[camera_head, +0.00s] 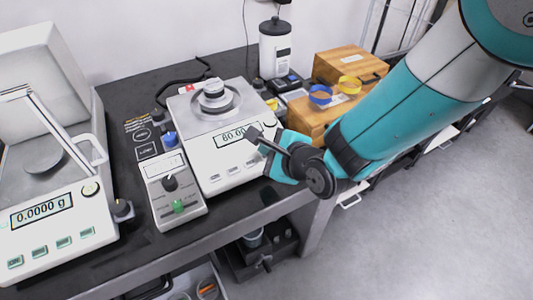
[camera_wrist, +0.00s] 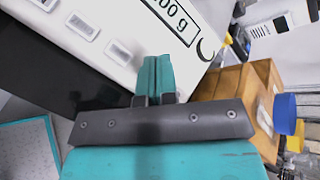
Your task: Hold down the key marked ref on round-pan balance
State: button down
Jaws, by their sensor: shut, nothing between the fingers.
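The round-pan balance (camera_head: 203,148) is white, with a round metal pan (camera_head: 214,103) bearing a metal weight (camera_head: 213,88). Its display reads about 80.00 and is partly covered by my gripper (camera_head: 257,133). In the wrist view the balance (camera_wrist: 95,11) fills the upper left, with part of its display (camera_wrist: 172,14) and several pale keys, one of them (camera_wrist: 82,25) in the middle of the row. The key labels are too small to read, so I cannot tell which is ref. My gripper (camera_wrist: 153,62) is shut and empty, its tips over the right front of the balance. Contact cannot be told.
A grey control box (camera_head: 175,190) with a black knob stands left of the balance. Another balance (camera_head: 50,225) reading 0.0000 g is further left. Wooden boxes (camera_head: 310,115) with a blue ring (camera_head: 320,94) and yellow ring stand right. A white-labelled bottle (camera_head: 275,50) is behind.

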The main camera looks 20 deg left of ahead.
jog(key=shift+f, duration=0.15)
jog(key=shift+a+f, duration=0.1)
jog(key=shift+f, duration=0.15)
jog(key=shift+w+f+b, duration=0.1)
jog(key=shift+f+b, duration=0.3)
jog(key=shift+b, duration=0.1)
dwell(1.4)
jog(key=shift+r, duration=0.15)
dwell(1.6)
jog(key=shift+r+p, duration=0.6)
jog(key=shift+r, duration=0.05)
jog(key=r+p, duration=0.1)
jog(key=d+r+p, duration=0.1)
jog(key=r, duration=0.1)
jog(key=s+r+p, duration=0.1)
jog(key=shift+s+d+r+p, duration=0.1)
jog(key=shift+d+r+p, duration=0.1)
jog(key=shift+r+p, duration=0.2)
dwell(0.3)
